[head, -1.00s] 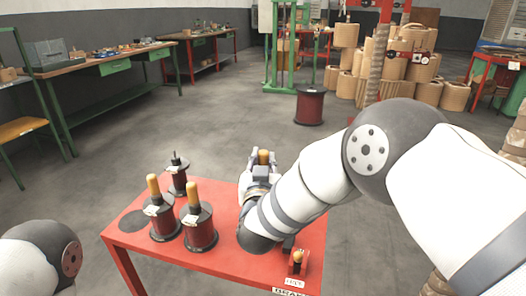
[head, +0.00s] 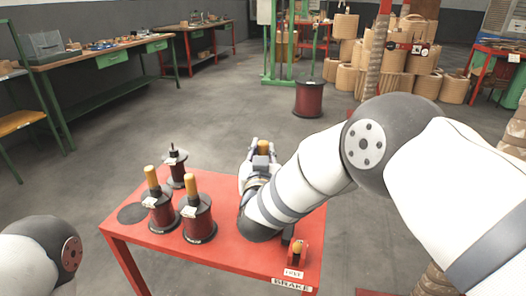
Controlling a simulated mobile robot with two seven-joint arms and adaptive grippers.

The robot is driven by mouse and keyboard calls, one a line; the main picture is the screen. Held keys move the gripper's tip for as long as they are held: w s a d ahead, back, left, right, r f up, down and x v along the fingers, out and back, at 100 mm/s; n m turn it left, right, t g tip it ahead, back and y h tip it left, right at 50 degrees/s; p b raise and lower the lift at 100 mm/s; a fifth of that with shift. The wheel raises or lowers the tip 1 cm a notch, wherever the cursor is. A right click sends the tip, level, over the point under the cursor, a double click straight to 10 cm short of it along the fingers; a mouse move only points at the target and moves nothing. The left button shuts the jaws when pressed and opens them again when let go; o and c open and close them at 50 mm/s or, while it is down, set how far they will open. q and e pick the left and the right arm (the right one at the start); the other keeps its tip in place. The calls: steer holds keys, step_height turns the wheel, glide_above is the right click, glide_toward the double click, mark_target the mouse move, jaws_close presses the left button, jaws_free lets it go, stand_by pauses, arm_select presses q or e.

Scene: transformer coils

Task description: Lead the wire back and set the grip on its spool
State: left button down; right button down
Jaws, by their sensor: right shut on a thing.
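My right gripper (head: 262,148) is at the far right part of the red table (head: 228,190), partly hidden by its own wrist. It is shut on a yellow wooden grip (head: 264,146), whose top shows between the fingers. What is beneath the grip is hidden by my arm. Two dark red spools, a left one (head: 161,216) and a right one (head: 199,224), stand upright with yellow grips on top. A third spool (head: 177,172) behind them has a bare dark spindle. I cannot make out the wire. My left gripper is not in view.
A dark round disc (head: 132,213) lies empty at the table's left. A large red spool (head: 309,100) stands on the floor beyond. The floor around the table is clear.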

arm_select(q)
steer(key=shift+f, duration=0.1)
arm_select(e)
steer(key=shift+f, duration=0.15)
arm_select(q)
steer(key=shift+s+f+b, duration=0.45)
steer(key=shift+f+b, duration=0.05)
arm_select(e)
steer(key=shift+f, duration=1.35)
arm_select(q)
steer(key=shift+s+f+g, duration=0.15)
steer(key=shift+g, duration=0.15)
arm_select(e)
steer(key=shift+f, duration=0.35)
arm_select(q)
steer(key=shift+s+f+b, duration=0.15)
steer(key=shift+b, duration=0.15)
arm_select(e)
steer(key=shift+f, duration=0.35)
steer(key=c, duration=1.3)
jaws_free()
steer(key=shift+c, duration=0.2)
